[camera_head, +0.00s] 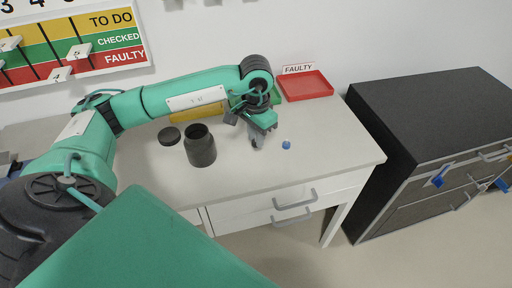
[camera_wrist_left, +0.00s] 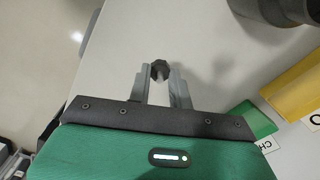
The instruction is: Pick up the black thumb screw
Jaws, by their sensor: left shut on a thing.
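My left gripper (camera_head: 257,142) points down over the white table (camera_head: 330,158), right of the dark jar. In the left wrist view its two grey fingers (camera_wrist_left: 160,80) are closed around the black thumb screw (camera_wrist_left: 160,68). The screw's dark knobbed head shows between the fingertips. A soft shadow lies on the table just right of it; I cannot tell whether the screw is clear of the surface. In the head view the screw cannot be made out at the fingertips. My right gripper is not in view.
An open dark jar (camera_head: 200,150) and a round dark lid (camera_head: 169,135) stand left of the gripper. A small blue part (camera_head: 286,145) lies to its right. A red FAULTY tray (camera_head: 305,87) and a yellow tray (camera_head: 198,113) sit behind. The table's right side is clear.

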